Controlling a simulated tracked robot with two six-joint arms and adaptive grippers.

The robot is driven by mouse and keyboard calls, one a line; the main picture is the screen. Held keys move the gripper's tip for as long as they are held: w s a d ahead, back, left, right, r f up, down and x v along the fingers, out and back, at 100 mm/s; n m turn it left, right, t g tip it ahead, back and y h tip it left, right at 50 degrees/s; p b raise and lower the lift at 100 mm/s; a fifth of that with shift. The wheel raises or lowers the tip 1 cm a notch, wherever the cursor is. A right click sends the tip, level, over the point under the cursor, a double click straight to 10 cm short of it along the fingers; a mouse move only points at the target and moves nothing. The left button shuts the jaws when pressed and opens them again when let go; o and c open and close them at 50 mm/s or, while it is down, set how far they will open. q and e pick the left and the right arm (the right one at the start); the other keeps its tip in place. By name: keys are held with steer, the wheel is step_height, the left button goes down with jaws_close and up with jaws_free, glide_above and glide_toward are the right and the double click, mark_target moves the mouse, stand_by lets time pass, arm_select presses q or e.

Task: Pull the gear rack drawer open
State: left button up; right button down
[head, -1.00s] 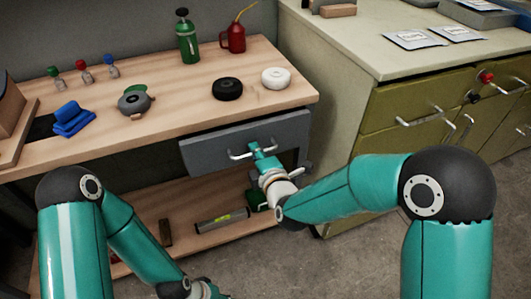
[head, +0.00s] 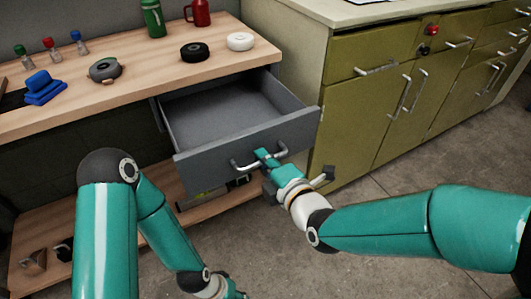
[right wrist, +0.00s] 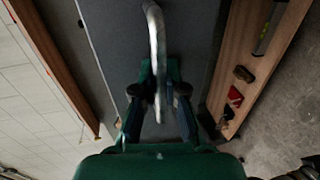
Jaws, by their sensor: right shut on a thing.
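The grey gear rack drawer (head: 215,148) stands well out from under the wooden bench top in the head view. Its inside shows bare and empty. A pale metal bar handle (head: 236,165) runs along its front. In the right wrist view the handle (right wrist: 154,40) passes between the fingers of my right gripper (right wrist: 160,90). My left gripper (head: 232,291) is low at the bottom edge of the head view, partly cut off, away from the drawer; its jaws are unclear.
A green cabinet (head: 365,125) stands close to the drawer's right. Open floor (head: 360,190) lies in front.

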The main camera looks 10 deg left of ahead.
steer(key=shift+s+d+f, duration=0.15)
steer(key=shift+s+f, duration=0.1)
steer(key=shift+s, duration=0.15)
steer(key=c, duration=1.2)
jaws_free()
steer(key=shift+r, duration=0.15)
steer(key=v, duration=0.7)
steer(key=shift+s+d, duration=0.15)
steer(key=shift+d, duration=0.05)
